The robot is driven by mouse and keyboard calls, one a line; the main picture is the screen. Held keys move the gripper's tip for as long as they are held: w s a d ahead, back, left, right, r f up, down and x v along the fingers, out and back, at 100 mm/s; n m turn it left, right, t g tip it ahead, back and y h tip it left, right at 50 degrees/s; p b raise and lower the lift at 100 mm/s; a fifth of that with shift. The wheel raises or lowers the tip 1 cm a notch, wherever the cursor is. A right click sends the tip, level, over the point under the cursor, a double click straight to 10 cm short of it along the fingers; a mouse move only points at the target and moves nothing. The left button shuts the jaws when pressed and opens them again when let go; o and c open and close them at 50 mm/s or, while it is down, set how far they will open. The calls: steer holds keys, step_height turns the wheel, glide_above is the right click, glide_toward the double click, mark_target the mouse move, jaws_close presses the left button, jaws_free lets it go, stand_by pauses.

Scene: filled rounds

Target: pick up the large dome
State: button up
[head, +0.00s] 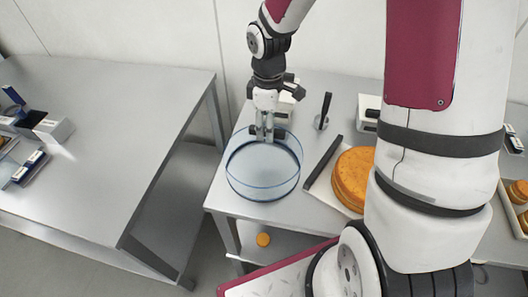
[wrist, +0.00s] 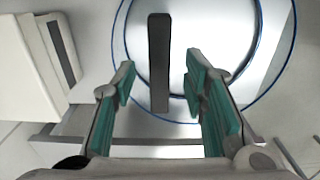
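The large dome (head: 262,183) is a clear, round cover with blue-tinted rims, standing on the grey table in the head view. It also shows in the wrist view (wrist: 270,60), with a dark bar, apparently its handle (wrist: 159,60), over it. My gripper (head: 265,137) is over the dome's far part, pointing down. In the wrist view my gripper (wrist: 160,80) is open, with one finger on each side of the dark bar and a small gap showing on both sides. The fingertips partly hide the bar in the head view.
An orange round cake (head: 352,178) lies on a pale board right of the dome, with a dark handle beside it. A dark upright handle (head: 325,108) and white devices stand behind. A second table (head: 100,150) is at left, across a gap.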

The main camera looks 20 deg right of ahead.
steer(key=shift+f, duration=0.4)
steer(key=shift+f, duration=0.15)
steer(key=shift+c, duration=0.2)
jaws_close()
